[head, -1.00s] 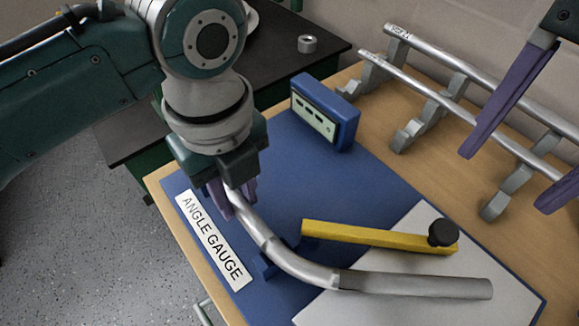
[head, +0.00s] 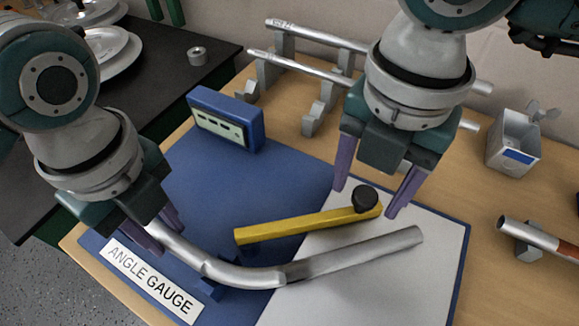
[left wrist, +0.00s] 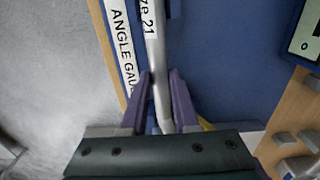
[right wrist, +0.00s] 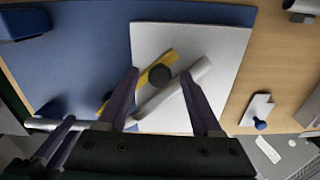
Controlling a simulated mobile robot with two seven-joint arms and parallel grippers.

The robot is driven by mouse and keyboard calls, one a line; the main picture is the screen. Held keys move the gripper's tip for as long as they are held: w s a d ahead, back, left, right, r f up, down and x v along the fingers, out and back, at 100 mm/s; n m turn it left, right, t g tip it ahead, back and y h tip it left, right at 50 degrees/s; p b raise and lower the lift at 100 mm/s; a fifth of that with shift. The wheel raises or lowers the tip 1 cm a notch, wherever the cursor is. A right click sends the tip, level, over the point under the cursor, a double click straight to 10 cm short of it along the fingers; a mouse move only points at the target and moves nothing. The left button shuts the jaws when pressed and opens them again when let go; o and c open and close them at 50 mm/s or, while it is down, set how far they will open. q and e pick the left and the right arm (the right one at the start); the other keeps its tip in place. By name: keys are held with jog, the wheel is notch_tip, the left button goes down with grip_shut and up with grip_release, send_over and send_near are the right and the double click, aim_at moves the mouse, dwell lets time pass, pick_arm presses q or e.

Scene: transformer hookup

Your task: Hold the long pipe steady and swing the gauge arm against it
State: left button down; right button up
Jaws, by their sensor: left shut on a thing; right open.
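The long bent pipe (head: 325,262) lies across the blue angle gauge board (head: 285,185). My left gripper (head: 168,232) is shut on its left end, and the pipe also runs between the fingers in the left wrist view (left wrist: 155,70). The yellow gauge arm (head: 300,223) lies behind the pipe, with a gap between them. Its black knob (head: 365,198) is at the right end. My right gripper (head: 372,198) is open above the knob, one finger on either side in the head view. In the right wrist view the knob (right wrist: 160,75) shows between the open fingers.
A blue meter box (head: 226,118) stands at the board's back. Racked pipes (head: 310,68) lie behind, partly hidden by my right arm. A grey box (head: 513,142) and an orange-banded pipe (head: 540,240) are at the right. The white plate (head: 400,285) is clear in front of the pipe.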

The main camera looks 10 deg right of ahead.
grip_shut()
dwell(0.5)
dwell(0.9)
